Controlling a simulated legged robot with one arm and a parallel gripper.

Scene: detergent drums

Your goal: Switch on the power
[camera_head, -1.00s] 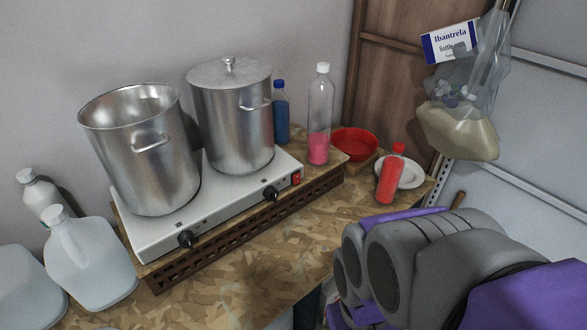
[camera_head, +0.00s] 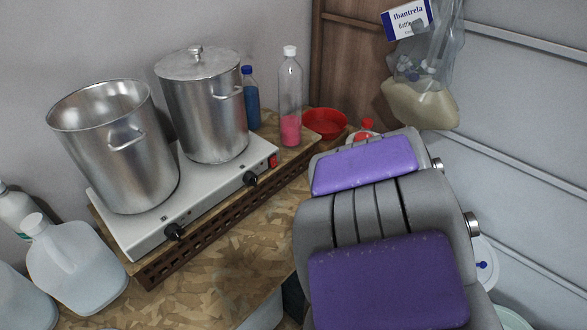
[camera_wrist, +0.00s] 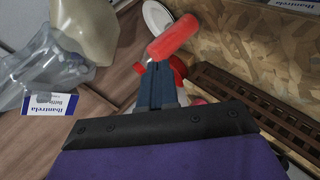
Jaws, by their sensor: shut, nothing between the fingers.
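The white two-burner hot plate (camera_head: 143,241) sits on a brown slatted stand on the worktop. A small red switch (camera_head: 273,160) is on the right end of its front face. Two black knobs are on the same face, one on the left (camera_head: 174,231) and one nearer the switch (camera_head: 250,179). In the wrist view my gripper (camera_wrist: 157,66) is shut and empty, its dark fingers together, pointing toward a red bottle (camera_wrist: 173,38). I cannot tell whether they touch. In the head view my arm hides the gripper. The switch cannot be made out in the wrist view.
An open steel pot (camera_head: 122,165) and a lidded pot (camera_head: 205,115) stand on the hot plate. A pink-filled bottle (camera_head: 290,110), blue bottle (camera_head: 250,100) and red bowl (camera_head: 325,123) are behind its right end. A clear bag (camera_head: 420,95) hangs at right.

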